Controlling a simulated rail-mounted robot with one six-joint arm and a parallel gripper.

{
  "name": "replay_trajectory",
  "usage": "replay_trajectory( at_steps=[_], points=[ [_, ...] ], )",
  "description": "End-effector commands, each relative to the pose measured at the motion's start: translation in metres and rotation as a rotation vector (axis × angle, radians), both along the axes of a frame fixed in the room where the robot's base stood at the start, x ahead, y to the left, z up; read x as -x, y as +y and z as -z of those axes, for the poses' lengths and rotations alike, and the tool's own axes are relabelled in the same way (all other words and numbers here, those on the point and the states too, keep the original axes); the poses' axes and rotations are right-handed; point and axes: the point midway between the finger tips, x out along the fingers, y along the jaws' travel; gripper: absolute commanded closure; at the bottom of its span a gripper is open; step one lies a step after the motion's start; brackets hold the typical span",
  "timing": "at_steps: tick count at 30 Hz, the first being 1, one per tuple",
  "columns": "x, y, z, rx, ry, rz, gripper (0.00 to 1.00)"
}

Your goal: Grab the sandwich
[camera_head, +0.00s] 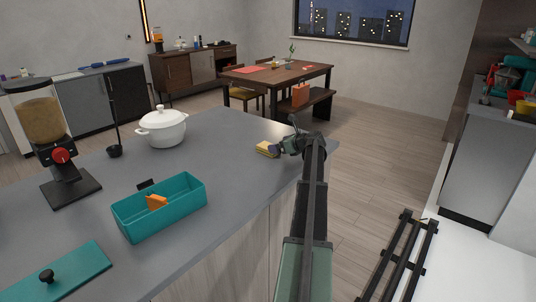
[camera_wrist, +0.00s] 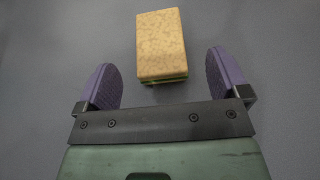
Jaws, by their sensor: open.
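The sandwich (camera_head: 267,149) lies flat near the right edge of the grey counter. In the wrist view the sandwich (camera_wrist: 161,45) shows its tan bread top, with a thin green and yellow layer along the near side. My gripper (camera_head: 277,147) is just right of it in the head view. In the wrist view my gripper (camera_wrist: 168,72) is open, its two purple fingers wide apart. The sandwich lies ahead of and between them, with its near end close to the gap. Nothing is held.
A teal bin (camera_head: 190,209) with an orange item inside, a white pot (camera_head: 163,128), a black ladle (camera_head: 114,150) and a dispenser (camera_head: 55,145) stand on the counter (camera_head: 225,160), left of the sandwich. A teal lid (camera_head: 65,272) lies at front left. The counter around the sandwich is clear.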

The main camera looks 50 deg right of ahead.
Motion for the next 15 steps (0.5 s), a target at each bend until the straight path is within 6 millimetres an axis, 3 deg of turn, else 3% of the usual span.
replay_trajectory(
  at_steps=[5, 12, 15],
  points=[
    [-0.009, 0.000, 0.006, 0.000, 0.000, 0.000, 0.06],
    [-0.046, -0.002, 0.023, 0.000, 0.000, 0.000, 0.06],
    [-0.048, -0.001, 0.022, 0.000, 0.000, 0.001, 0.06]
  ],
)
